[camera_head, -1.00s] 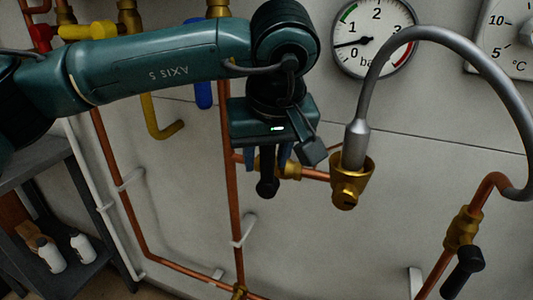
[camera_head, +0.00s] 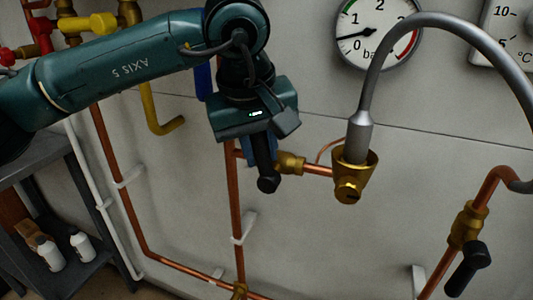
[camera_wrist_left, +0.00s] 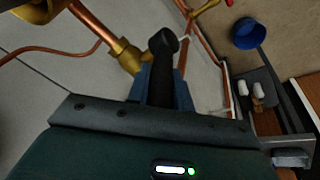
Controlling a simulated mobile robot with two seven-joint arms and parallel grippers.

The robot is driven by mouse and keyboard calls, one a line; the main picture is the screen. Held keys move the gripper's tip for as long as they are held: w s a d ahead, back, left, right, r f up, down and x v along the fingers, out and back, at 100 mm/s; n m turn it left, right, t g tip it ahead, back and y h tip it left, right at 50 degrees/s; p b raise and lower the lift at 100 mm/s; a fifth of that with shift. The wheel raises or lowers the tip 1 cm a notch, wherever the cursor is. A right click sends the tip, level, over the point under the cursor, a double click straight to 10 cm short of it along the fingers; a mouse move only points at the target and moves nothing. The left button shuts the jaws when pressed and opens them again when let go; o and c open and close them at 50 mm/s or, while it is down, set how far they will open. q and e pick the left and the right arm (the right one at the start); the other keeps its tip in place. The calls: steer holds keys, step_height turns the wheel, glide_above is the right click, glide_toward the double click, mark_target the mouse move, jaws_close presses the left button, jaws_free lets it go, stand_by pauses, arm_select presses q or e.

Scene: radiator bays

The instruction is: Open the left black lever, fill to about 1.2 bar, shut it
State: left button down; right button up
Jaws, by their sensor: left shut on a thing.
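The left black lever (camera_head: 265,172) hangs downward beside a brass fitting on the copper pipe, its tip slightly right. My left gripper (camera_head: 261,150) is shut on it from above, and the lever also shows between the blue fingers in the left wrist view (camera_wrist_left: 163,65). The pressure gauge (camera_head: 378,33) has its needle pointing left, between 0 and 1 bar. A grey hose (camera_head: 385,60) runs from a brass cup fitting (camera_head: 352,175) over to the right. A second black lever (camera_head: 467,270) hangs at the lower right. My right gripper is not in view.
A thermometer (camera_head: 505,30) is cut off at the top right. Yellow (camera_head: 152,110) and red (camera_head: 20,54) valve parts are at the left behind my arm. A grey shelf (camera_head: 70,235) with white bottles stands lower left. The wall below the lever is mostly clear.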

arm_select(q)
steer(key=shift+w+a+f+h, duration=0.1)
steer(key=shift+a+f+h, duration=0.25)
steer(key=shift+h, duration=0.15)
steer(key=shift+r+b, duration=0.2)
steer(key=shift+b, duration=0.1)
steer(key=c, duration=1.3)
jaws_free()
steer(key=shift+o, duration=0.2)
steer(key=v, duration=0.7)
steer(key=shift+a+r+p, duration=0.25)
steer(key=shift+p, duration=0.2)
